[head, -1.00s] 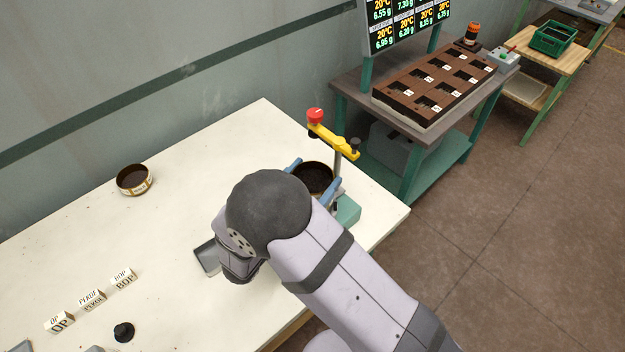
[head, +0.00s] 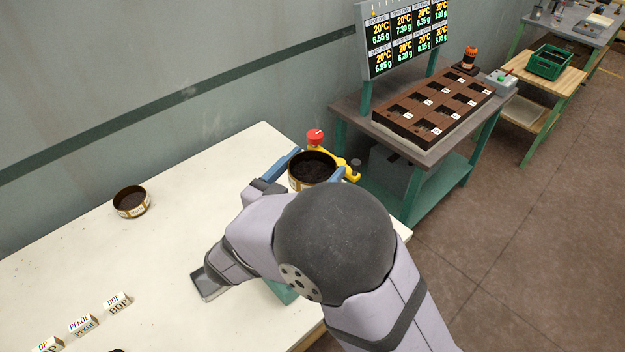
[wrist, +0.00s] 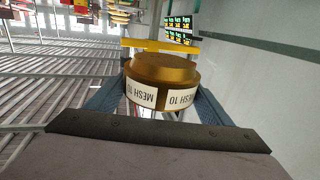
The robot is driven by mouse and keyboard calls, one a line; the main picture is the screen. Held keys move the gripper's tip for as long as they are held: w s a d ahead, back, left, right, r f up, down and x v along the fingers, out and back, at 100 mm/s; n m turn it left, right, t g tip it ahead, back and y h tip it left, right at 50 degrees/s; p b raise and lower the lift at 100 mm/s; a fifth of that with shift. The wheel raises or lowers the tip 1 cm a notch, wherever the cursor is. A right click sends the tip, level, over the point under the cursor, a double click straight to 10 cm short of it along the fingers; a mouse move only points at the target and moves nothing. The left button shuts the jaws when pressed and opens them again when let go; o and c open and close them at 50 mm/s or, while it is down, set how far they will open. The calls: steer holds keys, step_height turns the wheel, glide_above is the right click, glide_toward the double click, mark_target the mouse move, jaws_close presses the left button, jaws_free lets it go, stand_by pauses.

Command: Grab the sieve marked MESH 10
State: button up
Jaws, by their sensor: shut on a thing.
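The sieve marked MESH 10 (wrist: 163,72) is a round brass-coloured ring with white labels, and the wrist view reads "MESH 10" on them. In the head view the same sieve (head: 312,170) shows dark material inside. My gripper (head: 318,172) is shut on it, with a blue finger on each side. The fingers also flank it in the wrist view (wrist: 163,95). The sieve is held up near the yellow arm (head: 345,165) with a red knob (head: 315,136). My arm hides much of the stand below it.
A second round sieve (head: 131,202) with dark contents stands on the white table (head: 170,260) at left. Labelled blocks BOP (head: 117,303) and PEKOE (head: 83,325) stand in front. A brown compartment tray (head: 435,108) is on the bench behind.

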mark_target(313, 176)
steer(key=shift+r+b, duration=0.45)
steer(key=shift+r, duration=2.85)
steer(key=shift+r, duration=0.1)
steer(key=shift+w, duration=0.1)
